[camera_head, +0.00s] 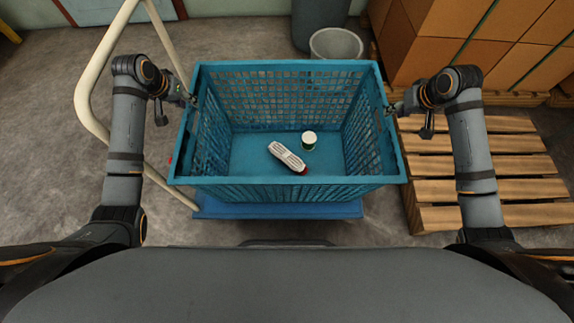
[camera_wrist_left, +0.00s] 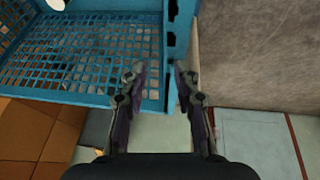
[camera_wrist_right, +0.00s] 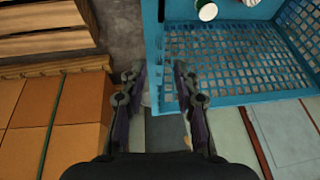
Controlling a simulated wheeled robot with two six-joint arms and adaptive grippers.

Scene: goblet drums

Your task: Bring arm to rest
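A blue plastic crate (camera_head: 290,195) stands on a blue cart in the middle of the head view. My left gripper (camera_head: 191,101) is at its left rim. In the left wrist view the fingers (camera_wrist_left: 160,75) are spread apart, with the crate's rim (camera_wrist_left: 180,35) between them and a gap beside it. My right gripper (camera_head: 392,108) is at the right rim. In the right wrist view its fingers (camera_wrist_right: 159,75) are also apart, around the rim (camera_wrist_right: 152,50). Neither looks closed on the crate; exact contact is hard to tell.
A white shoe-like item (camera_head: 286,156) with a red end and a white-lidded can (camera_head: 309,138) lie in the crate. The cart's cream handle (camera_head: 95,75) rises at the left. Wooden pallets (camera_head: 440,190) and cardboard boxes (camera_head: 470,45) are at the right; a grey bin (camera_head: 336,44) stands behind.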

